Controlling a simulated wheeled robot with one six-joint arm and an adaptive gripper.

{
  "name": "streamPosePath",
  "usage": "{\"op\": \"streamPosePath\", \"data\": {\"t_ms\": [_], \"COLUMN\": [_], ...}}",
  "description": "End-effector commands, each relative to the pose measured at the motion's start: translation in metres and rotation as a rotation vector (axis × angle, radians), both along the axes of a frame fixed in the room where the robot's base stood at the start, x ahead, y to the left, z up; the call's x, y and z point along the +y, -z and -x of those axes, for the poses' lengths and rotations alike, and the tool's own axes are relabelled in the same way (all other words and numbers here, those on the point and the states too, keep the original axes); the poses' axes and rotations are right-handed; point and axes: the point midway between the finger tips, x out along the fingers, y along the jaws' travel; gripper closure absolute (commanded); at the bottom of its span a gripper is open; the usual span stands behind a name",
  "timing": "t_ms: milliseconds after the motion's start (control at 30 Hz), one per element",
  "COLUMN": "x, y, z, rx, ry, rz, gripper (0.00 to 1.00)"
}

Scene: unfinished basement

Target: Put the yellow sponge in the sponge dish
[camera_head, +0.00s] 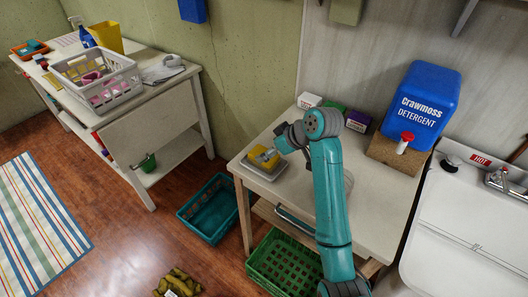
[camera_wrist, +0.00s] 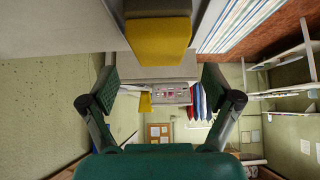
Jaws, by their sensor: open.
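The yellow sponge (camera_head: 259,152) is at the left end of the near table, low over or on a pale grey dish (camera_head: 271,173). Contact between sponge and dish cannot be made out. My gripper (camera_head: 270,154) is right beside the sponge and partly covers it. In the wrist view the sponge (camera_wrist: 160,42) shows large at the top centre, with a brownish face above its yellow one. My gripper (camera_wrist: 159,88) is open there, its fingers apart to the left and right, with the sponge toward the top edge and not clasped.
A blue detergent jug (camera_head: 423,105) stands on a brown block at the back right. Small boxes (camera_head: 309,100) line the table's back. A teal basket (camera_head: 211,211) and a green crate (camera_head: 279,262) are on the floor. A white basket (camera_head: 103,83) stands on the other table.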

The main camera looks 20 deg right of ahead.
Motion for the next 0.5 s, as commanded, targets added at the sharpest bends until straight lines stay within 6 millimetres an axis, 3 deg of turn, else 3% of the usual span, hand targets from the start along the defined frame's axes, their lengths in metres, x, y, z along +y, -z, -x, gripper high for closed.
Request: {"op": "streamPosePath", "data": {"t_ms": [200, 500], "x": [-0.018, -0.030], "y": [-0.035, -0.059], "z": [0.023, 0.040], "rx": [-0.003, -0.002], "ry": [0.003, 0.001], "rz": [0.001, 0.001], "gripper": [0.11, 0.11]}}
